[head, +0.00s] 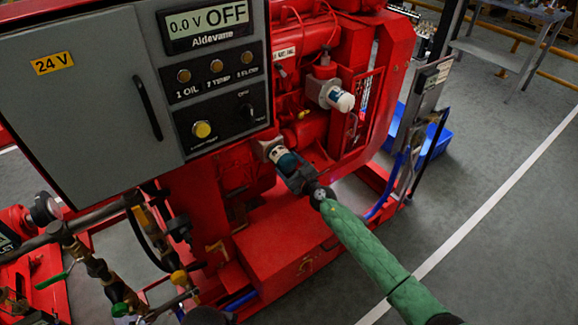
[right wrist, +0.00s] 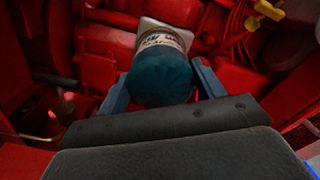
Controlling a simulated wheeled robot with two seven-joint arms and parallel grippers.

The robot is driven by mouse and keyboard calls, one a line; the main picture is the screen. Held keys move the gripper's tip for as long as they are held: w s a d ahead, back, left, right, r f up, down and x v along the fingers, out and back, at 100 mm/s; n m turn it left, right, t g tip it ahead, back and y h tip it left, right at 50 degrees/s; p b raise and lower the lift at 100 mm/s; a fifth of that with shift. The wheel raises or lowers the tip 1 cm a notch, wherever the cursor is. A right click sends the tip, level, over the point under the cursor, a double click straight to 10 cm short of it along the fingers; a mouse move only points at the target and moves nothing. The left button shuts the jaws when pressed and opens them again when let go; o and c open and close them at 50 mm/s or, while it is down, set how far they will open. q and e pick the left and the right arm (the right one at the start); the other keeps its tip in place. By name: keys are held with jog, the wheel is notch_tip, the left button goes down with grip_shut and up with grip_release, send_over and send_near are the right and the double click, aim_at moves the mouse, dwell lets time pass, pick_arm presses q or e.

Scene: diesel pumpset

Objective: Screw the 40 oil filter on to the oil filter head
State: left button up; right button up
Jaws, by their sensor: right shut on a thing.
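A teal and white oil filter (head: 284,160) is held in my right gripper (head: 296,178) in the head view. Its far end is up against a pale oil filter head (head: 266,147) on the red engine; I cannot tell if the thread is engaged. The right wrist view shows the filter's rounded teal end (right wrist: 162,78) and a cream band with upside-down lettering too blurred to read surely. The blue-grey fingers of the right gripper (right wrist: 162,92) lie on both sides of it. The pale head (right wrist: 170,28) is partly hidden behind the filter. My left gripper is not in view.
A second white and teal filter (head: 341,99) sits on another pale head above right. The grey control panel (head: 90,110) with an OFF display stands close at left. A red box (head: 285,240) lies below. Pipes and valves fill the lower left; open floor lies right.

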jog(key=shift+r, duration=0.1)
jog(key=m+p, duration=0.1)
jog(key=m, duration=0.5)
jog(key=shift+r+p, duration=0.15)
jog(key=shift+p, duration=0.15)
jog(key=m, duration=0.3)
jog(key=shift+w+d, duration=0.15)
jog(key=shift+p, duration=0.3)
